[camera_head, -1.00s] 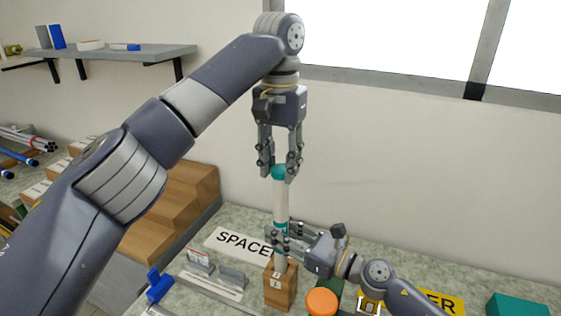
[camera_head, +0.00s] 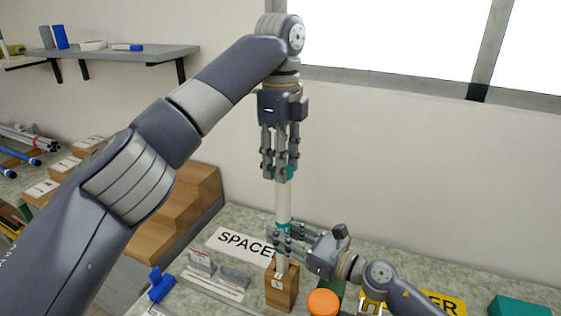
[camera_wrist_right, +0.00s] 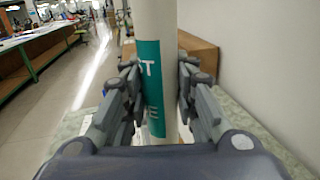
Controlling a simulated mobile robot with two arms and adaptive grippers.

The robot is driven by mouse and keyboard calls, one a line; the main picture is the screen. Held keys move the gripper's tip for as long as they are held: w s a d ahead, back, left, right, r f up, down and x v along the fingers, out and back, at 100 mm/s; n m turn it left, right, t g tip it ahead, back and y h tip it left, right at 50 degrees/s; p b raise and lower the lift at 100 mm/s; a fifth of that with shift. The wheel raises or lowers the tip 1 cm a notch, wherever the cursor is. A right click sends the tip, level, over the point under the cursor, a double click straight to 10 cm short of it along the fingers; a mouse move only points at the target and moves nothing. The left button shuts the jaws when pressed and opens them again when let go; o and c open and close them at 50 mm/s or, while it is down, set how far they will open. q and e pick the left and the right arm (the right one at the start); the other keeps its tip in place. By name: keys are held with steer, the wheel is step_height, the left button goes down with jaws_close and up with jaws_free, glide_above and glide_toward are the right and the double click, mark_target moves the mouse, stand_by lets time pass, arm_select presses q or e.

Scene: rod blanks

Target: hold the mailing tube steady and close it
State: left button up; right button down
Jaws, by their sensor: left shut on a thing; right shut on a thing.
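The white mailing tube (camera_head: 283,206) stands upright with its lower end in a wooden block (camera_head: 282,290). A teal cap (camera_head: 290,172) is at its top, partly hidden by fingers; I cannot tell how far it sits on the tube. My left gripper (camera_head: 279,174) comes from above and is shut on the cap. My right gripper (camera_head: 284,238) comes from the right and is shut on the tube, near its teal label band. In the right wrist view the tube (camera_wrist_right: 156,25) and the lettered band (camera_wrist_right: 152,88) stand between the fingers.
An orange round thing (camera_head: 323,302) stands just right of the block. A SPACE sign (camera_head: 238,244) and grey holders (camera_head: 234,275) lie left of it. Wooden steps (camera_head: 180,220) stand behind at left. A teal box (camera_head: 518,306) is at the far right.

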arm_select(q)
steer(key=m, duration=0.4)
steer(key=shift+w+m, duration=0.15)
steer(key=shift+m, duration=0.25)
steer(key=m, duration=0.4)
steer(key=shift+d+m, duration=0.1)
steer(key=shift+m, duration=0.3)
steer(key=m, duration=0.4)
steer(key=shift+d+m, duration=0.1)
steer(key=shift+m, duration=0.2)
steer(key=m, duration=0.3)
steer(key=o, duration=0.7)
steer(key=shift+d, duration=0.1)
steer(key=shift+r, duration=2.25)
